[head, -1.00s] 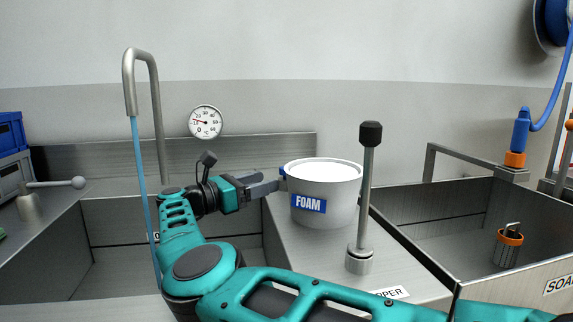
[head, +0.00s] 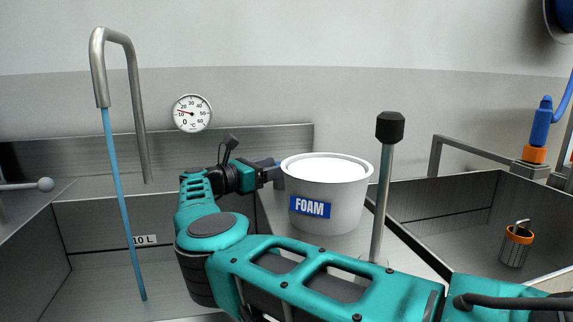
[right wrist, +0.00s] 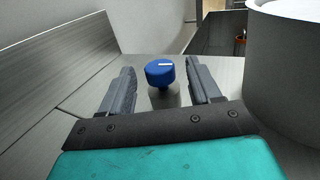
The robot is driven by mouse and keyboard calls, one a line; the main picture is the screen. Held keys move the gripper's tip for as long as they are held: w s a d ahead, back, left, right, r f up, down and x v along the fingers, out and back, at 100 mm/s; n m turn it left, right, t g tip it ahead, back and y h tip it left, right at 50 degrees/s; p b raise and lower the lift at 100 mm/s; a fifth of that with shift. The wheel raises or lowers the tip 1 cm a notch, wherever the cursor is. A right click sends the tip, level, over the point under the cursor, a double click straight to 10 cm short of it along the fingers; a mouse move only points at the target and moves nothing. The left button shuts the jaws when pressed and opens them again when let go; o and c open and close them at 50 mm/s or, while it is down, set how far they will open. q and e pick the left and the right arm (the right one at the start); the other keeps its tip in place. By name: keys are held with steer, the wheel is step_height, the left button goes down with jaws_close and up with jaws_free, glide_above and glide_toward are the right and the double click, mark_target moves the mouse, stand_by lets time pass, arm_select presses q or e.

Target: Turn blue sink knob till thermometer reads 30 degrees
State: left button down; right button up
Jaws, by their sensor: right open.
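The blue sink knob (right wrist: 160,72) with a white mark on top stands on the steel counter in the right wrist view. My right gripper (right wrist: 160,76) is open, its two fingers on either side of the knob, with gaps visible. In the head view, this gripper (head: 272,171) points at the left side of the foam bucket, and the knob is mostly hidden. The round thermometer (head: 192,113) on the back wall has its red needle pointing left, a little below 20. Blue water (head: 124,200) runs from the bent steel faucet (head: 100,75) into the sink. My left gripper is not in view.
The white foam bucket (head: 335,219) stands close to the right of my gripper. A second steel basin (head: 440,205) lies to the right, with an orange-rimmed strainer (head: 516,245).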

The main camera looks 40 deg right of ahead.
steer(key=d, duration=0.4)
steer(key=shift+s, duration=0.15)
steer(key=shift+d, duration=0.3)
steer(key=c, duration=1)
steer(key=shift+r+n+t+p, duration=0.15)
steer(key=shift+n+t+p, duration=0.3)
steer(key=shift+p, duration=0.25)
steer(key=n+t+p, duration=0.1)
steer(key=t+p, duration=0.1)
steer(key=shift+p, duration=0.35)
steer(key=n+t+p, duration=0.2)
steer(key=t+p, duration=0.1)
steer(key=shift+w+t+y, duration=0.2)
steer(key=shift+t+y, duration=0.1)
steer(key=shift+t, duration=0.05)
steer(key=shift+w+a+n+t+y+p, duration=0.15)
steer(key=shift+n+t+y+p, duration=0.45)
steer(key=shift+n+t, duration=0.6)
steer(key=shift+f, duration=0.2)
